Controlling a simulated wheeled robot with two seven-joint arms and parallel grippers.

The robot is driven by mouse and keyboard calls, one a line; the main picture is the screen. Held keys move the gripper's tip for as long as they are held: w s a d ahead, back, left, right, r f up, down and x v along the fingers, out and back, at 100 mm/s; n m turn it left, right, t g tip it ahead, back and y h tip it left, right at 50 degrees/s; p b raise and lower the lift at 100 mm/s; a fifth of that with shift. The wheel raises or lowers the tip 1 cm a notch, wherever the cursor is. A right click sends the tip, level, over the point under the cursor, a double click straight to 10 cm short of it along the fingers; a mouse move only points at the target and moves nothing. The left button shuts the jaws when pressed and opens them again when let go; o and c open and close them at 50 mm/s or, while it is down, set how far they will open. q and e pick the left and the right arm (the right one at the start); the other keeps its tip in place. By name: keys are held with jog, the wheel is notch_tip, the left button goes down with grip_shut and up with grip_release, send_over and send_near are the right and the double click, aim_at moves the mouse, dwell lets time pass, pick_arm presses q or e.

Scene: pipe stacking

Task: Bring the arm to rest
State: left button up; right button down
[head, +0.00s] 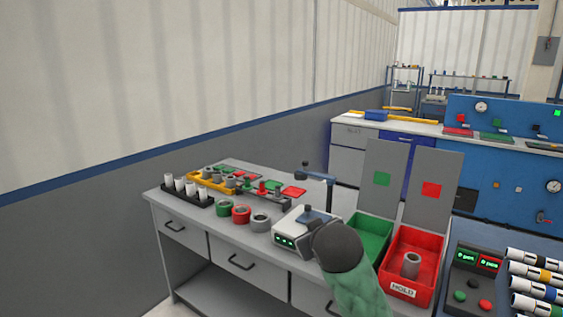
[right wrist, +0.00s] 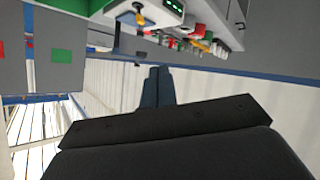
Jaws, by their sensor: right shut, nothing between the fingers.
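My right arm (head: 340,250) reaches up from the bottom of the head view, in front of the white tester box (head: 290,237). My right gripper (right wrist: 158,72) shows in the right wrist view with its two dark fingers together and nothing between them. In the head view the arm largely hides it. A grey pipe (head: 411,265) stands upright in the red bin (head: 424,241). The green bin (head: 371,243) beside it shows no pipe in its visible part. My left gripper is not in view.
Green (head: 224,208), red (head: 241,214) and grey (head: 261,221) rings sit on the grey workbench (head: 180,218). A black rack (head: 186,193) with several white cylinders stands at its left end. A black control box (head: 475,282) is right of the bins. A blue bench (head: 480,200) stands behind.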

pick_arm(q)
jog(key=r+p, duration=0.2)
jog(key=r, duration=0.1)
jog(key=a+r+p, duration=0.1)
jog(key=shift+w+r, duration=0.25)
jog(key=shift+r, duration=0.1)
pick_arm(e)
jog(key=s+d+f+m+g, duration=0.1)
jog(key=s+d+f+g, duration=0.1)
jog(key=s+f, duration=1)
jog(key=s+d+f+m+g, duration=0.1)
jog(key=s+f+g, duration=0.3)
jog(key=s+f, duration=0.8)
jog(key=s+d+f+m+g, duration=0.1)
jog(key=s+d+f+g, duration=0.2)
jog(key=s+f, duration=1)
jog(key=s+g, duration=0.1)
jog(key=s, duration=0.2)
jog(key=shift+d, duration=0.1)
